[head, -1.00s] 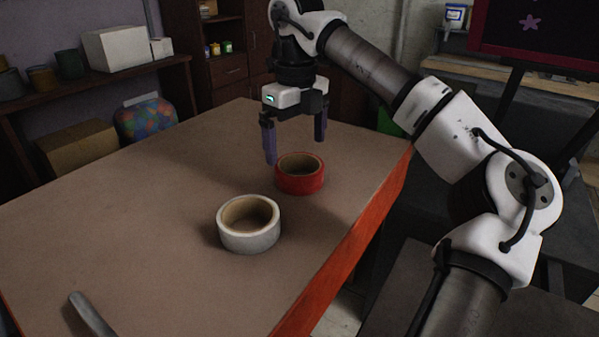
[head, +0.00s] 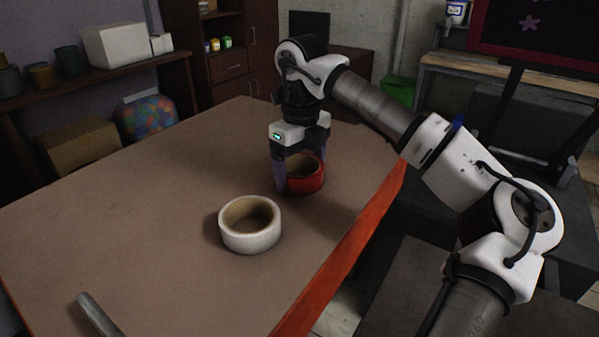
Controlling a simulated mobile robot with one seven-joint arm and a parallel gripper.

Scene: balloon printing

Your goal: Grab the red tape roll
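The red tape roll (head: 311,184) lies on the brown table top (head: 150,210), near its right edge. My gripper (head: 298,172) is lowered at the roll, with its body just above it. One purple finger stands at the roll's left side and covers part of that wall. The other finger is mostly hidden at the roll's far right side. I cannot tell whether the fingers press on the roll or only stand beside it. The roll appears to rest on the table.
A white tape roll (head: 250,238) stands on the table, nearer and to the left of the red one. A grey metal object (head: 97,315) lies at the near left. The table's red edge (head: 345,250) runs along the right. The table's left part is clear.

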